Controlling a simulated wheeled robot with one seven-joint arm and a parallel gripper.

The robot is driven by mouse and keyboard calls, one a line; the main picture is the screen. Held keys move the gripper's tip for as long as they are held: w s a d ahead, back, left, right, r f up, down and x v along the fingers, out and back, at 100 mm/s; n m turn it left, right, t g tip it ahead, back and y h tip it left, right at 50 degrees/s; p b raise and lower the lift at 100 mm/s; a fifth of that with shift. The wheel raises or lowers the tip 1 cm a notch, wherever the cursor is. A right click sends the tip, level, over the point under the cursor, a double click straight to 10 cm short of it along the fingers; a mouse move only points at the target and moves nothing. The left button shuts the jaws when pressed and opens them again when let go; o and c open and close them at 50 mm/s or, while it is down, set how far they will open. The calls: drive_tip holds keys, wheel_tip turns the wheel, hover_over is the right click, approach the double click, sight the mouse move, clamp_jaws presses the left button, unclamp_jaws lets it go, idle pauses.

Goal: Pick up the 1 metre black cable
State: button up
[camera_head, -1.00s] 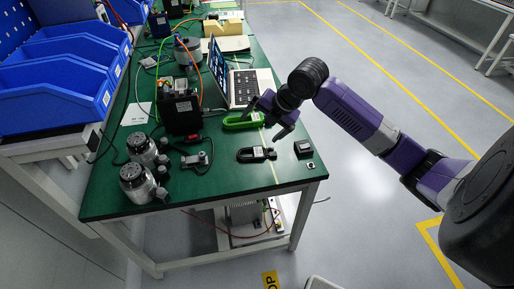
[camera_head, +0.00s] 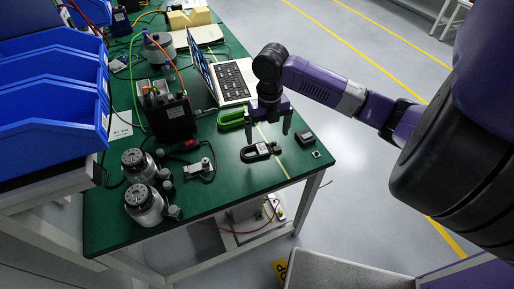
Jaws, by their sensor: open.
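What appears to be the black cable is a small black looped bundle with a pale label (camera_head: 258,152), lying flat near the front right of the green table (camera_head: 235,190). My gripper (camera_head: 268,128) points down just behind the bundle in the picture, with its two fingers spread apart and nothing between them. The fingertips look above the table; their exact height cannot be told.
A green looped bundle (camera_head: 231,118) lies just left of my gripper, before an open laptop (camera_head: 235,80). Two silver motors (camera_head: 144,204) and a black device (camera_head: 168,118) stand to the left. The table's front centre is clear.

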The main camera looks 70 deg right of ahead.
sight(268, 147)
drive_tip(key=shift+s+d+f+p, duration=0.1)
drive_tip(key=shift+d+f+p, duration=0.1)
drive_tip(key=shift+f, duration=1.4)
drive_tip(key=shift+d+f+p, duration=0.1)
drive_tip(key=shift+d+f, duration=0.05)
drive_tip(key=shift+f, duration=1.4)
drive_tip(key=c, duration=1.5)
drive_tip(key=shift+c, duration=0.2)
drive_tip(key=shift+r, duration=0.1)
